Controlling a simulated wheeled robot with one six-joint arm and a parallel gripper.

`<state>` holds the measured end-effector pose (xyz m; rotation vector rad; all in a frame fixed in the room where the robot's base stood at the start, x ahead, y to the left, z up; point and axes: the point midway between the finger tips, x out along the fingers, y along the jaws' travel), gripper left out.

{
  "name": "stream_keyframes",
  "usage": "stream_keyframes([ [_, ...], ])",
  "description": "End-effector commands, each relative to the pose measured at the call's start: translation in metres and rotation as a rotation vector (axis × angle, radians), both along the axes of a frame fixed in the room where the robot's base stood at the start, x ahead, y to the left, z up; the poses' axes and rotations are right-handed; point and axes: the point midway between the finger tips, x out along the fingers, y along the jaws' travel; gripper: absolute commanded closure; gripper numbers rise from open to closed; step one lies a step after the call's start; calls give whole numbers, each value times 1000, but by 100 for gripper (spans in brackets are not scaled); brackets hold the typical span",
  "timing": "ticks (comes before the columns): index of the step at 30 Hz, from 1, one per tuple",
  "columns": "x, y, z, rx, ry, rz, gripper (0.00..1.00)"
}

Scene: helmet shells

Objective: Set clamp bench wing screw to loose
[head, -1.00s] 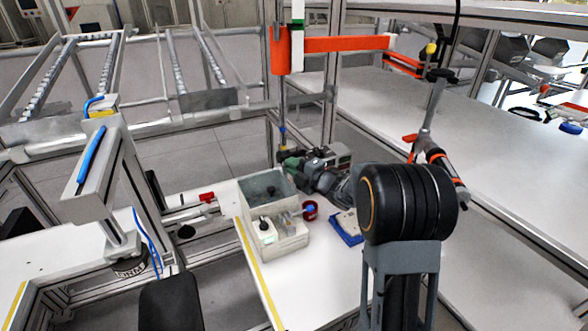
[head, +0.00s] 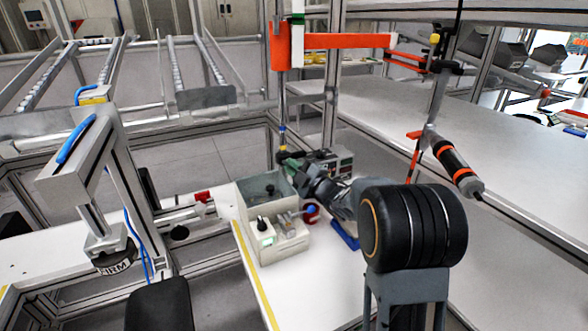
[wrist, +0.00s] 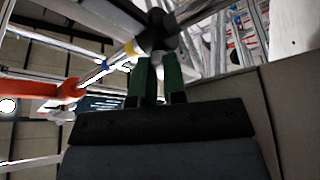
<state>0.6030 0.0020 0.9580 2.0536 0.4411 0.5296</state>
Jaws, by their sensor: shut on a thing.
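The wing screw (wrist: 158,32) shows as a black knob on a metal rod (wrist: 190,13) with yellow and blue bands in the wrist view. My gripper (wrist: 160,62) reaches up to it with two green fingers, shut on the black knob. In the head view, my gripper (head: 286,157) is at the foot of the upright rod (head: 283,112), below its yellow band. The knob is small and dark there, partly hidden by the fingers. Which way its wings are turned cannot be told.
An orange bracket arm (head: 345,44) juts out above. A power screwdriver (head: 455,163) hangs at right. The white table has clear space in front.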

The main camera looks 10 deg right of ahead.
Motion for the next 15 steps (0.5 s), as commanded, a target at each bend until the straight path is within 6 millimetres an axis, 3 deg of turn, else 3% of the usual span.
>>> stream_keyframes([
  [7,0,1,3,0,-6,2,100],
  [8,0,1,3,0,-6,2,87],
  [15,0,0,2,-1,-4,1,64],
])
